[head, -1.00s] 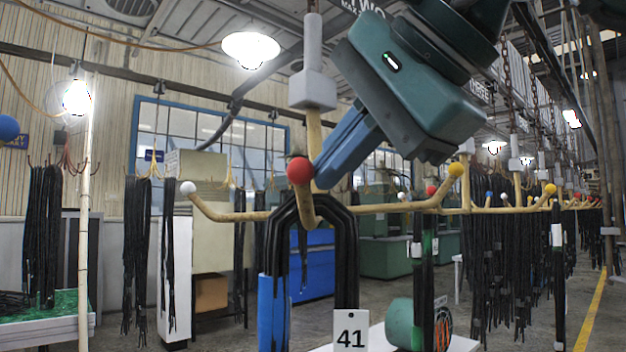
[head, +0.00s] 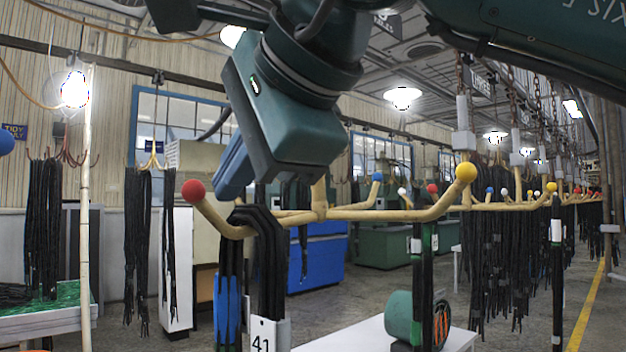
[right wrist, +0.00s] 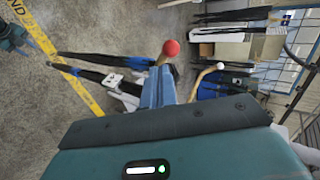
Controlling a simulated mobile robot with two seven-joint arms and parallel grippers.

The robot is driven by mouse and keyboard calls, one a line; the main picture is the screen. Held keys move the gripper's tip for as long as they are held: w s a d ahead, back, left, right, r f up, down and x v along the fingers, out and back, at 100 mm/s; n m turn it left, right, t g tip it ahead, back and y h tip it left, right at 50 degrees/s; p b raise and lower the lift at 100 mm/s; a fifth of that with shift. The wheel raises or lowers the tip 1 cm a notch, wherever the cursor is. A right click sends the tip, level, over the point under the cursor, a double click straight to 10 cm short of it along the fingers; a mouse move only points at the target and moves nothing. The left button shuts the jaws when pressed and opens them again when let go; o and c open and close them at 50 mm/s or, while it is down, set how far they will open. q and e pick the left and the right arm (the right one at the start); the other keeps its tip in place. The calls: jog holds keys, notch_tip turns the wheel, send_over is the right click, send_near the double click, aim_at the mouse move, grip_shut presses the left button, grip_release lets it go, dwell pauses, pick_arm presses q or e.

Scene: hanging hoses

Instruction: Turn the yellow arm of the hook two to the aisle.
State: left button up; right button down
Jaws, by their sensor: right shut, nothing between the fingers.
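The near hook (head: 318,214) hangs with its arms spread level. Its yellow-tipped arm (head: 466,172) points right and somewhat toward me, on the side of the aisle's yellow floor line (head: 588,310). Its red-tipped arm (head: 193,190) points left; a blue-tipped arm (head: 377,177) points back. The white-tipped arm (right wrist: 220,66) shows only in the right wrist view. Black hoses (head: 268,250) hang over the red arm, with a 41 tag. My right gripper (head: 226,190) is shut and empty, its blue fingers pointing down close to the red arm; contact cannot be told.
A row of further hooks with coloured tips and black hoses (head: 495,250) recedes on the right. A white bench (head: 375,338) with a green roll (head: 399,316) stands below. A pale post (head: 86,220) and a green-topped table (head: 45,318) are at left.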

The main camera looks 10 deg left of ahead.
jog(key=shift+a+r, duration=0.1)
jog(key=shift+a, duration=0.1)
jog(key=shift+d+r, duration=2.1)
jog(key=shift+r, duration=2.3)
jog(key=s+d+b, duration=0.3)
jog(key=s+d, duration=0.3)
jog(key=d, duration=0.3)
jog(key=shift+s+d, duration=0.15)
jog(key=shift+d, duration=0.25)
